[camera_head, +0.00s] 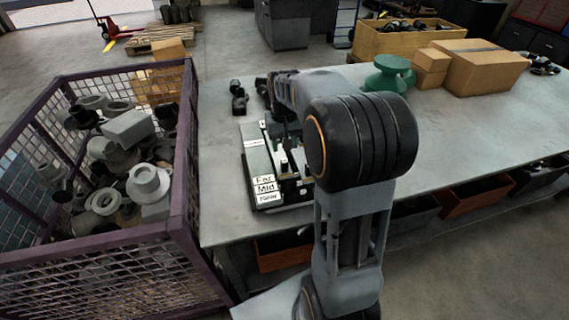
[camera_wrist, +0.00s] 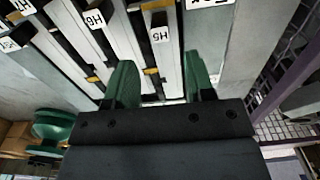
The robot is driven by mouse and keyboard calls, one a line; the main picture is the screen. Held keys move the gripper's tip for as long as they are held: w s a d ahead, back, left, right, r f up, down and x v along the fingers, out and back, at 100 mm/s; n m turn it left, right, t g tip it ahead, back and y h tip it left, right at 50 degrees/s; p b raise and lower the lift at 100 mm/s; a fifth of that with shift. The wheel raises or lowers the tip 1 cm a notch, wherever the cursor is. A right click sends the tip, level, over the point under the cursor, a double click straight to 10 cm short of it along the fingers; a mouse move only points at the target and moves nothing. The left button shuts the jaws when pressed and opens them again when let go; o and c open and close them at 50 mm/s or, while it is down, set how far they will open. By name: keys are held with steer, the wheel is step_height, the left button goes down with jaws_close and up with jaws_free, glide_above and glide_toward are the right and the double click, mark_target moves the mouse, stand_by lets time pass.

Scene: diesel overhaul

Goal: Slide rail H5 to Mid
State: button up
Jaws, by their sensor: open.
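The rail labelled H5 (camera_wrist: 160,34) shows in the wrist view as a dark piece with a white tag, in a row of parallel strips. My gripper (camera_wrist: 159,72) is open, with its green fingers apart on either side of the H5 strip's line; I cannot tell whether they touch anything. Rail H6 (camera_wrist: 96,19) lies to the left of H5. In the head view the rail board (camera_head: 256,165) lies on the table, with Far, Mid (camera_head: 265,188) and Near tags at its front left. My arm hides much of the board and the gripper there.
A purple mesh crate (camera_head: 183,190) of metal parts stands left of the grey table (camera_head: 460,130). A green part (camera_head: 390,74), cardboard boxes (camera_head: 475,68) and a wooden bin (camera_head: 405,42) sit toward the back. The table's right middle is clear.

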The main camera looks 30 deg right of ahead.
mark_target(284, 160)
step_height(284, 160, down, 9)
steer(key=shift+f+p, duration=0.2)
steer(key=shift+p, duration=0.2)
jaws_close()
stand_by(0.5)
